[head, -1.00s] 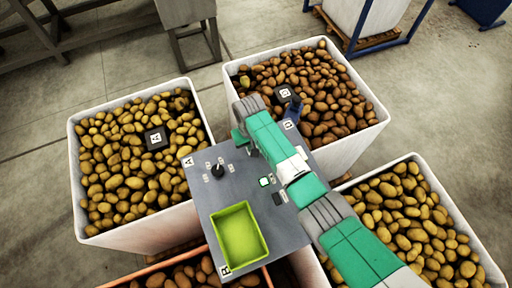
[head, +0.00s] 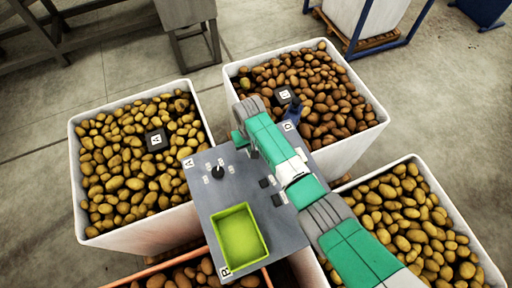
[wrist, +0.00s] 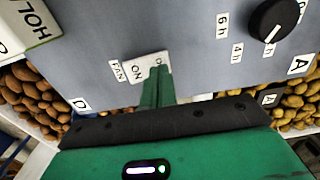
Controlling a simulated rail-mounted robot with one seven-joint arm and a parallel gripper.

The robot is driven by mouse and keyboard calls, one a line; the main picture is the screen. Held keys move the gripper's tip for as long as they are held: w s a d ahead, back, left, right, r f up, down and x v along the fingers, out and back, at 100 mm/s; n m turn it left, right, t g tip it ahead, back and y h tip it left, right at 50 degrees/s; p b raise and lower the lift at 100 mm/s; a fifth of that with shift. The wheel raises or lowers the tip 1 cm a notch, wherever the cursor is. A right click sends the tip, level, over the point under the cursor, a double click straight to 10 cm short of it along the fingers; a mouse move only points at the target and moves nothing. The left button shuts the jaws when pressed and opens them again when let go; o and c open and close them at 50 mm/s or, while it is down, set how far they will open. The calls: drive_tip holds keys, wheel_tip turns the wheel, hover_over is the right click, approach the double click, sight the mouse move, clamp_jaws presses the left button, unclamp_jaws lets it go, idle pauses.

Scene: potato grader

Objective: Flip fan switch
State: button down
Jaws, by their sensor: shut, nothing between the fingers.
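The fan switch (wrist: 141,68) shows in the wrist view as a pale rocker on the grey panel (wrist: 195,40), beside a FAN label and an ON label. My gripper (wrist: 157,72) is shut and empty. Its green fingertips are at the switch and cover part of it; I cannot tell whether they touch it, or the rocker's exact tilt. In the head view my gripper (head: 240,140) is over the far edge of the grey panel (head: 206,198), and the switch cannot be made out there.
A black knob (head: 218,172) with hour labels sits on the panel; it also shows in the wrist view (wrist: 277,20). A green tray (head: 263,236) lies nearer. A dark square button (head: 265,183) is beside my arm. White potato bins (head: 75,185) surround the panel.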

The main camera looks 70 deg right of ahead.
wheel_tip(320, 180, up, 6)
drive_tip(key=p, duration=0.5)
drive_tip(key=shift+f, duration=0.1)
